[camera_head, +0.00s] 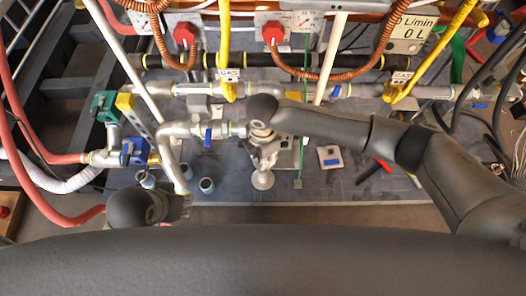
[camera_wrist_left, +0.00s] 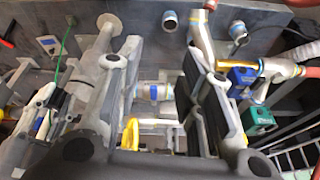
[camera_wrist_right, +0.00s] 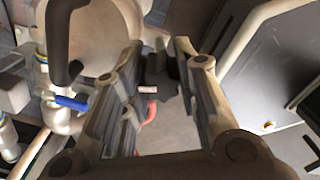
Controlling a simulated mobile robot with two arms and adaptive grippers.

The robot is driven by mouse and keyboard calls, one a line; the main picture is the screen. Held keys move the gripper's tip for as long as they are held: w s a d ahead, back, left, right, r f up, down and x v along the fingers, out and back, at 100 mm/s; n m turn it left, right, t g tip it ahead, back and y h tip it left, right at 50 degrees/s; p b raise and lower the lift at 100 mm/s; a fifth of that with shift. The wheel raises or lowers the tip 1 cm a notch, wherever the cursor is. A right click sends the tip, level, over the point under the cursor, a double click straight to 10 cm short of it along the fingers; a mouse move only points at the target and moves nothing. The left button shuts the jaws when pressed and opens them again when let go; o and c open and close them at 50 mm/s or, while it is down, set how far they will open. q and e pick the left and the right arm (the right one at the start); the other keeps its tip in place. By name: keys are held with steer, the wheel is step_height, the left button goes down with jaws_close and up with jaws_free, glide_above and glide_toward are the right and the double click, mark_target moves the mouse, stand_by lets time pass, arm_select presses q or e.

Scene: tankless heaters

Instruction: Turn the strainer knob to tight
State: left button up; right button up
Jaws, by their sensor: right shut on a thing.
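In the right wrist view a dark lobed knob (camera_wrist_right: 160,80), which looks like the strainer knob, lies between the fingers of my right gripper (camera_wrist_right: 158,65). A small pale pink mark shows on it.
Red knobs (camera_head: 184,33) and yellow gas pipes are farther back. A green valve (camera_head: 104,106) and a blue valve (camera_head: 135,151) stand at left. Open pipe ends (camera_head: 207,185) are near my left gripper.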

steer(key=m+p, duration=0.1)
steer(key=p, duration=0.2)
steer(key=shift+s+r+m, duration=0.1)
steer(key=shift+m, duration=0.2)
steer(key=shift+m+p, duration=0.7)
steer(key=shift+p, duration=0.3)
arm_select(q)
step_height(320, 180, down, 18)
steer(key=g, duration=0.1)
steer(key=shift+s+f, duration=0.25)
steer(key=shift+s, duration=0.05)
steer(key=shift+d, duration=0.1)
arm_select(e)
steer(key=o, duration=1.1)
steer(key=shift+c, duration=0.2)
step_height(320, 180, up, 12)
